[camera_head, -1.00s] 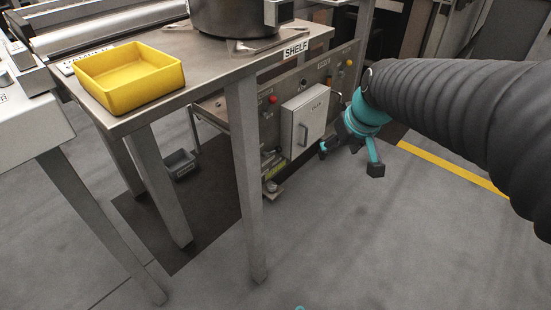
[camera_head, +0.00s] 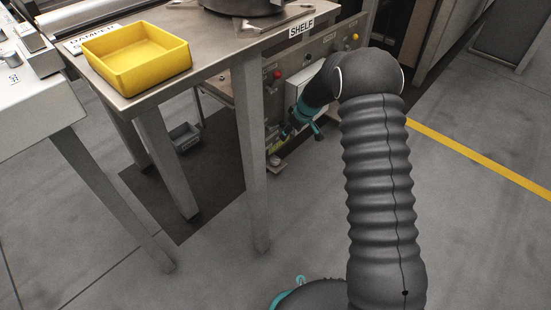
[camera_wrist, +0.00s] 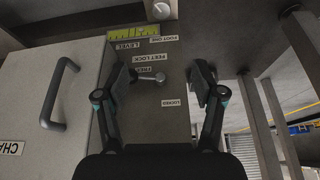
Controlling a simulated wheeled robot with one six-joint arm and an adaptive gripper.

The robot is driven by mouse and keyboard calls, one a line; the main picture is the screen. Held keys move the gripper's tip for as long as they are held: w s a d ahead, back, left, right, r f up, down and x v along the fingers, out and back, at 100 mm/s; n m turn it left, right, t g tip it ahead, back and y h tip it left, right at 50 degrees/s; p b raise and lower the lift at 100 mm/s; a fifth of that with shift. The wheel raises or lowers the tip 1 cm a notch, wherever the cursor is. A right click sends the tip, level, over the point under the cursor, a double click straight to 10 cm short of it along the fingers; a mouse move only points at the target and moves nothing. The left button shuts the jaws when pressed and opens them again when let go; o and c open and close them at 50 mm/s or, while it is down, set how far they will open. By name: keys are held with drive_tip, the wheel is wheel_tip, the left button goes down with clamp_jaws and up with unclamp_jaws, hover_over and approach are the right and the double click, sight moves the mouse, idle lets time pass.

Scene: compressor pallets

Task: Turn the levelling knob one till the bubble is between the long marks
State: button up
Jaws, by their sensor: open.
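My gripper (camera_wrist: 160,85) is open and empty in the wrist view, its two dark fingers apart over the panel. A small lever with a round end (camera_wrist: 150,77) shows between the fingers, beside the FEET LOCK and FREE labels; I cannot tell whether they touch. The yellow-green level vial (camera_wrist: 133,32) is above, by the LEVEL label; its bubble is too small to make out. A round metal knob (camera_wrist: 158,9) is at the top edge, above the FOOT ONE label (camera_wrist: 162,39). In the head view my gripper (camera_head: 300,130) is low against the panel, partly hidden by my arm.
A white cabinet door with a handle (camera_wrist: 60,92) stands left in the wrist view. A steel table (camera_head: 130,105) with a yellow bin (camera_head: 138,62) stands left of my arm in the head view, its leg (camera_head: 252,165) near the panel. The floor in front is clear.

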drive_tip(key=n, duration=0.1)
approach(276, 159)
drive_tip(key=x, duration=0.9)
drive_tip(key=shift+a+f+b, duration=0.15)
drive_tip(key=shift+f+b, duration=0.1)
drive_tip(key=shift+b, duration=0.1)
drive_tip(key=c, duration=1.1)
